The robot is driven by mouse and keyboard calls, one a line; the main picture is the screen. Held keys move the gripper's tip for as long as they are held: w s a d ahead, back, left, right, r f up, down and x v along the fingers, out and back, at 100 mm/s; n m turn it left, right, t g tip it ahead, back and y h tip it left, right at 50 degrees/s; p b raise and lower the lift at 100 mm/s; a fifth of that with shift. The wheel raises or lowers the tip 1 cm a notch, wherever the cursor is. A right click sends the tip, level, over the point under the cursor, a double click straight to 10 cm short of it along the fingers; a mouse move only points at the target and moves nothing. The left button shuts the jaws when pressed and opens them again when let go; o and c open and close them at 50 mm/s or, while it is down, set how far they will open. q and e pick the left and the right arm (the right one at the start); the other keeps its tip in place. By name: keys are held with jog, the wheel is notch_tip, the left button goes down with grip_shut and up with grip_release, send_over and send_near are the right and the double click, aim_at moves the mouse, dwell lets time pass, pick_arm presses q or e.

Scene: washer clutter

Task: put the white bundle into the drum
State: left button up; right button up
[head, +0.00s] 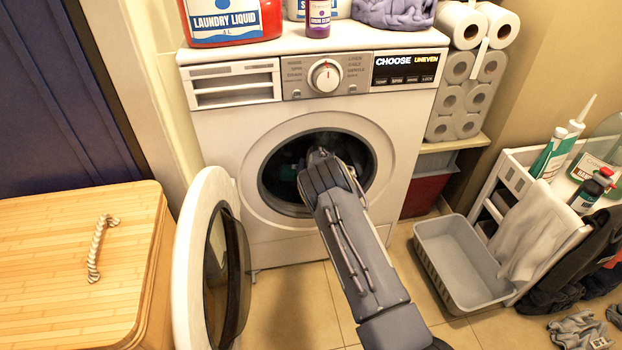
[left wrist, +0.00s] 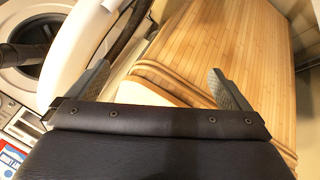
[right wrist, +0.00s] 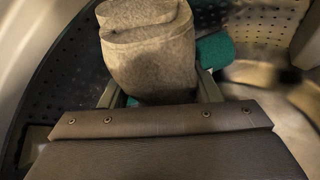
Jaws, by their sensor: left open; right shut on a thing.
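The washer (head: 225,130) stands in the middle of the head view with its round door (head: 185,265) swung open to the left. My right arm reaches through the opening into the dark drum (head: 278,180); its gripper tips are hidden in the head view. In the right wrist view my right gripper (right wrist: 158,92) is shut on the white bundle (right wrist: 150,55), a rolled cloth looking beige in the dim light. The bundle is inside the drum, near its perforated wall (right wrist: 60,85). My left gripper (left wrist: 160,88) is open and empty, near the washer door and wooden box.
A teal item (right wrist: 215,48) lies in the drum behind the bundle. A wooden box (head: 60,235) with a rope handle stands left of the door. A grey basin (head: 460,262) and a white rack with a hanging cloth (head: 530,230) stand right. Laundry liquid (head: 225,20) is on top.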

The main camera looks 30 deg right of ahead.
jog(key=shift+f+b, duration=0.35)
jog(key=shift+f, duration=0.1)
jog(key=shift+r, duration=0.1)
jog(key=o, duration=1.1)
jog(key=shift+r, duration=0.1)
